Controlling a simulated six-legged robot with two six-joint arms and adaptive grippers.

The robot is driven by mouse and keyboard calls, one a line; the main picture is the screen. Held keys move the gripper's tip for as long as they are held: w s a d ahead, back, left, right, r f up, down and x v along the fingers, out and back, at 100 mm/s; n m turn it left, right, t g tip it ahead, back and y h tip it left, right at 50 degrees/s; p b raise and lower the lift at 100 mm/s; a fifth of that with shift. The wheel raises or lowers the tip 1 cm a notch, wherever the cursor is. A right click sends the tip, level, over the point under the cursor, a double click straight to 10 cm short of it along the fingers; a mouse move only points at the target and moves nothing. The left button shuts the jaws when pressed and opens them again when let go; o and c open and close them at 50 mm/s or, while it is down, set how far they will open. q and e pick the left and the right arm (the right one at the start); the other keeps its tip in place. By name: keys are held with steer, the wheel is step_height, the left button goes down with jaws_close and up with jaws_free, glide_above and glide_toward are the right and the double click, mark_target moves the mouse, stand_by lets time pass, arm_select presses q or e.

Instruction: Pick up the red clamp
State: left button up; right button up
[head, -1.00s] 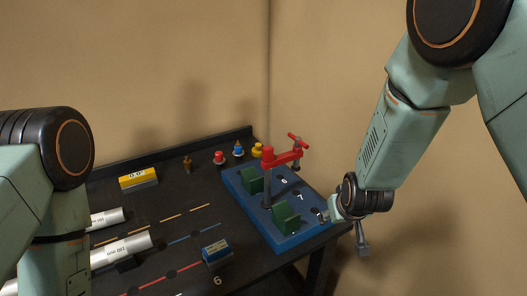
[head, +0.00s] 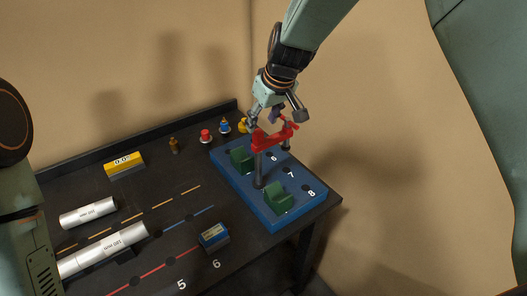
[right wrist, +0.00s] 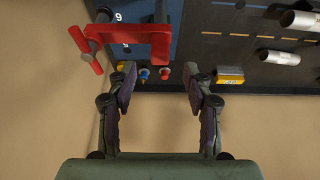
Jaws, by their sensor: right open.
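The red clamp (head: 270,139) sits on top of a grey post on the blue base in the head view, with its screw and handle at its right end. In the right wrist view the clamp (right wrist: 135,47) shows at the upper left, beyond the fingertips and mostly left of the gap between them. My right gripper (head: 275,116) is open and empty, close above the clamp; it also shows in the right wrist view (right wrist: 162,82). Whether a finger touches the clamp, I cannot tell. My left gripper is out of view; only part of that arm shows.
The blue base (head: 243,188) carries two green blocks (head: 278,197). Red, blue and yellow small pieces (head: 224,126) stand behind it. A yellow block (head: 124,164), white cylinders (head: 88,212) and a blue block (head: 214,236) are on the black table. A wall stands behind.

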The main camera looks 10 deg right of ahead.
mark_target(258, 131)
steer(key=p+x, duration=0.1)
steer(key=x, duration=0.4)
steer(key=shift+d+p, duration=0.15)
steer(key=shift+p, duration=0.15)
steer(key=shift+a+f, duration=0.25)
steer(key=shift+f, duration=0.2)
steer(key=shift+w+d+f, duration=0.1)
steer(key=shift+w+f, duration=0.1)
steer(key=shift+w, duration=0.1)
steer(key=c, duration=0.4)
steer(key=shift+s+r, duration=0.15)
steer(key=c, duration=0.5)
jaws_close()
